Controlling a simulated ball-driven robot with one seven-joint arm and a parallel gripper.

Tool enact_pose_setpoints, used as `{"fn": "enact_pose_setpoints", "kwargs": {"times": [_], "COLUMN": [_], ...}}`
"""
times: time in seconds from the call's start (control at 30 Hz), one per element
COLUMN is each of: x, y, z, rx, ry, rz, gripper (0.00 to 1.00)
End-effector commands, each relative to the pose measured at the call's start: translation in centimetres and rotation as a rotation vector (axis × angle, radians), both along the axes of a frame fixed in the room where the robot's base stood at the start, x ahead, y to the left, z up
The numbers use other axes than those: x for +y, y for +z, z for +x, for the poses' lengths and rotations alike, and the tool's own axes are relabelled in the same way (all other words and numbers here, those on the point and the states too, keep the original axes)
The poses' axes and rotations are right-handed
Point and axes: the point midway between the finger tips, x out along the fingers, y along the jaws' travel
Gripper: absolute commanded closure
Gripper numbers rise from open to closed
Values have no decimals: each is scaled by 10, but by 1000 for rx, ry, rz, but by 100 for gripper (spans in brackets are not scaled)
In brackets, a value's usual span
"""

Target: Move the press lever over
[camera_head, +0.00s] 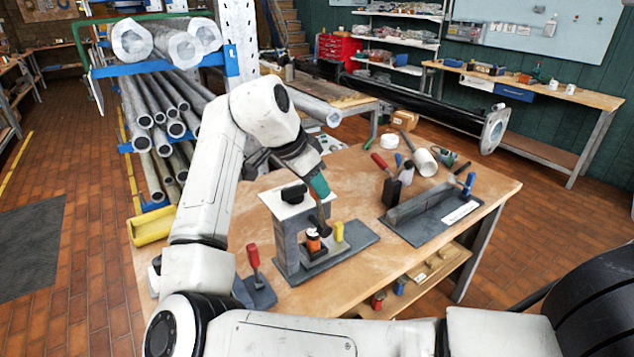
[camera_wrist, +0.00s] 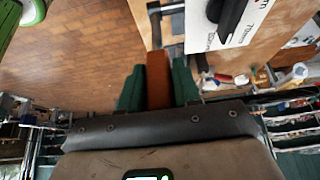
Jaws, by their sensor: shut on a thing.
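The press (camera_head: 289,245) stands on the workbench, a grey upright frame with a white top plate (camera_head: 279,206) and a black knob (camera_head: 293,193) on it. My gripper (camera_head: 318,186), with green fingertips, is at the right of the top plate. In the wrist view its fingers close on both sides of a reddish-brown handle (camera_wrist: 158,78), which looks like the press lever's grip. A dark bar (camera_head: 322,214) shows below the fingers in the head view. The handle is hidden there. An orange piece with a black top (camera_head: 313,241) stands under the press.
A yellow piece (camera_head: 338,231) stands on the press base. A small red-handled lever (camera_head: 253,256) on a grey block stands at the left. A grey tool holder (camera_head: 430,210) with several handled tools is at the right. Bare bench (camera_head: 360,277) lies in front.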

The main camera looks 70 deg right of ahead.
Motion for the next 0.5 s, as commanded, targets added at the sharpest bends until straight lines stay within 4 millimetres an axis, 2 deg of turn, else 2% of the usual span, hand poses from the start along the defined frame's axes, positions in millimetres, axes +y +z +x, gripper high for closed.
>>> {"fn": "enact_pose_setpoints", "kwargs": {"times": [0.03,0.07,0.1,0.27,0.5], "x": [1,1,1,1,1], "y": [-1,-1,-1,-1,0], "z": [1,1,1,1,1], "rx": [0,0,0,0,-1], "ry": [3,3,3,3,2], "rz": [2,2,2,3,3], "gripper": [100,67,63,48,47]}}
